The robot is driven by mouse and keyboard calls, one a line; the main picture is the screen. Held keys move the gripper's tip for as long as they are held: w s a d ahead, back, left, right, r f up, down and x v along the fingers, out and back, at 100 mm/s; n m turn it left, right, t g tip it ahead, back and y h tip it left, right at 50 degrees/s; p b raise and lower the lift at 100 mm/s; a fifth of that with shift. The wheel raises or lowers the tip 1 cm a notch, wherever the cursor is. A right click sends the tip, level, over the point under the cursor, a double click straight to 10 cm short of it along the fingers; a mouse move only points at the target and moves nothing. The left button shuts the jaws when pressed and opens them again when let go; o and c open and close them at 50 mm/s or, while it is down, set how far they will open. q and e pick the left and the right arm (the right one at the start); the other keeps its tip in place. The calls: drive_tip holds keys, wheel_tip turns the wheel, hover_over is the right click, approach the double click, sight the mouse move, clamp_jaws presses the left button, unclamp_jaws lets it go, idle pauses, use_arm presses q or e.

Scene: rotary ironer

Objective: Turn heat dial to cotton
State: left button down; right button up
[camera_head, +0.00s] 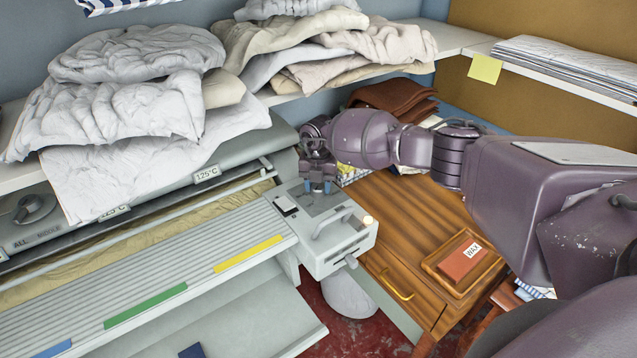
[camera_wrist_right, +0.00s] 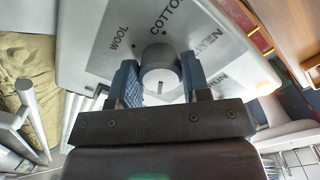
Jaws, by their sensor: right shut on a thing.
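In the head view my right gripper (camera_head: 320,187) points down onto the top of the ironer's grey control box (camera_head: 335,245), and the dial is hidden there. My left gripper is not in view.
The ironer's ribbed bed (camera_head: 150,285) lies left of the box. Folded linen (camera_head: 130,105) is piled on the shelf above. A wooden cabinet (camera_head: 400,235) at right carries a tray with a wax block (camera_head: 463,262). A lever sticks out of the box's front.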

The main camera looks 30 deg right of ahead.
sight(318, 185)
idle(0.4)
drive_tip(key=o, duration=0.9)
drive_tip(key=shift+o, duration=0.2)
wheel_tip(318, 185, up, 11)
drive_tip(key=shift+f, duration=0.1)
